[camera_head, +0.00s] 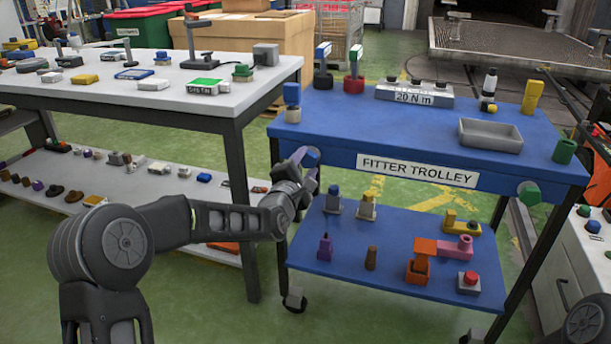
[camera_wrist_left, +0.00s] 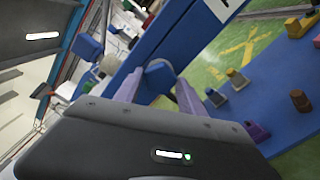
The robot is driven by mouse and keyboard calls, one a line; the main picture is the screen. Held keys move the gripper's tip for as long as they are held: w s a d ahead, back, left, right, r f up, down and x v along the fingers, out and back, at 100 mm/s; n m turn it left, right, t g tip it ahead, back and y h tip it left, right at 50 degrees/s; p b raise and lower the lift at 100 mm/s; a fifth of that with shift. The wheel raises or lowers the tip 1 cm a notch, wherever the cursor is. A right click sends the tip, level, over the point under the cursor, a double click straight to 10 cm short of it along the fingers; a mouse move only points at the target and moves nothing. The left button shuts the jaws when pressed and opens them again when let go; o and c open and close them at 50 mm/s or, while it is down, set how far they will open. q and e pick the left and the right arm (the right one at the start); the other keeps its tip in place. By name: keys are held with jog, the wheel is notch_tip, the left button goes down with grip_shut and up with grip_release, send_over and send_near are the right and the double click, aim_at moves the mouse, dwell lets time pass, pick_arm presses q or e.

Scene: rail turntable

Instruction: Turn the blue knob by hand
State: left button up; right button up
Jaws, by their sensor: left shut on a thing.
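The blue knob (camera_head: 313,157) sits on the front edge of the blue fitter trolley (camera_head: 340,150), at its left end. It also shows in the left wrist view (camera_wrist_left: 158,74). My left gripper (camera_head: 303,156) reaches it from the left, with one finger on either side of the knob. In the left wrist view my left gripper (camera_wrist_left: 158,84) is shut on the knob. In the head view the gripper hides part of the knob.
A green knob (camera_head: 529,192) is on the trolley's front right. A grey tray (camera_head: 490,136), a 20 N m box (camera_head: 414,96) and a green cup (camera_head: 564,151) stand on top. Several parts lie on its lower shelf (camera_head: 330,255). A white-topped table (camera_head: 150,95) stands at left.

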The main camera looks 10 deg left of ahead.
pick_arm(q)
jog(key=m+b, duration=0.2)
jog(key=shift+f+m, duration=0.25)
jog(key=shift+m, duration=0.15)
jog(key=m+b, duration=0.2)
jog(key=shift+m, duration=0.4)
jog(key=m+b, duration=0.2)
jog(key=m, duration=0.1)
jog(key=shift+r+m, duration=0.1)
jog(key=shift+m, duration=0.2)
jog(key=shift+m+b, duration=0.45)
jog(key=shift+m, duration=1.35)
pick_arm(e)
notch_tip(320, 180, down, 8)
jog(key=w+d, duration=0.1)
jog(key=shift+w+t, duration=0.3)
jog(key=shift+w, duration=0.05)
pick_arm(q)
jog(key=shift+r, duration=0.1)
jog(key=o, duration=1.3)
jog(key=shift+s, duration=0.15)
